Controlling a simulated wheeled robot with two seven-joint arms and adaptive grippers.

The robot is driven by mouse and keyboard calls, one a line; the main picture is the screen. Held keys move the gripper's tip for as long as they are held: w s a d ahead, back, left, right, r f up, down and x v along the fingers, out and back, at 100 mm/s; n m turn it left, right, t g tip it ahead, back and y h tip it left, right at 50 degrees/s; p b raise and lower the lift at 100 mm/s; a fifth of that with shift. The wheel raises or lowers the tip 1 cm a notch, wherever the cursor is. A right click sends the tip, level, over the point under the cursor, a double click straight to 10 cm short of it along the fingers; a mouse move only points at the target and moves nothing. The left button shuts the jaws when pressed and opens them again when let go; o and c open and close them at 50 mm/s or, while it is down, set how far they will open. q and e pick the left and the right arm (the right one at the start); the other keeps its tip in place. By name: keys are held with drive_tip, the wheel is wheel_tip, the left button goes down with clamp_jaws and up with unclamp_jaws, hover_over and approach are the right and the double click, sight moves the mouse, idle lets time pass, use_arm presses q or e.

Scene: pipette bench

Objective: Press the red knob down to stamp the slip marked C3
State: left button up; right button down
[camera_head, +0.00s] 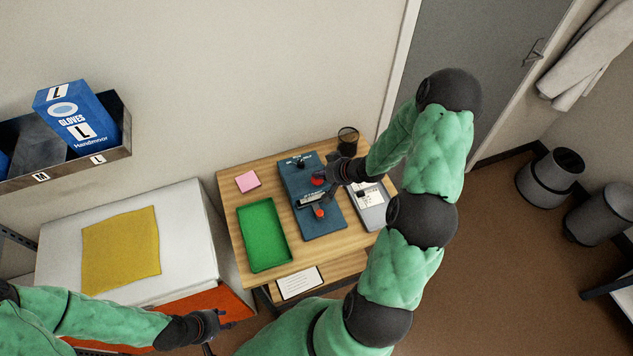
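A blue stamping device (324,226) lies on the wooden table. It carries a dark arm with a pale label, a red knob (320,212) at its near end, and another red part (318,180) further back. My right gripper (324,178) is over the middle of the device, close to the back red part; whether they touch is unclear. Its fingers are too small and dark to tell open from shut. White slips (366,192) lie on a grey tray (374,216) at the right, partly hidden; I cannot read C3. My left gripper (219,334) is low at the left, fingers apart and empty.
A green tray (263,235) and a pink pad (247,181) are left of the device. A black mesh cup (347,141) stands behind. A white cabinet with a yellow cloth (121,250) stands left.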

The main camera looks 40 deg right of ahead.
sight(320, 180)
drive_tip(key=shift+a+f+b, duration=0.1)
drive_tip(key=shift+f+b, duration=0.2)
drive_tip(key=shift+f, duration=0.55)
idle(0.6)
drive_tip(key=shift+r, duration=0.1)
drive_tip(key=shift+r+p, duration=1.95)
drive_tip(key=shift+p, duration=0.45)
wheel_tip(320, 180, up, 6)
drive_tip(key=p, duration=0.7)
drive_tip(key=shift+s, duration=0.1)
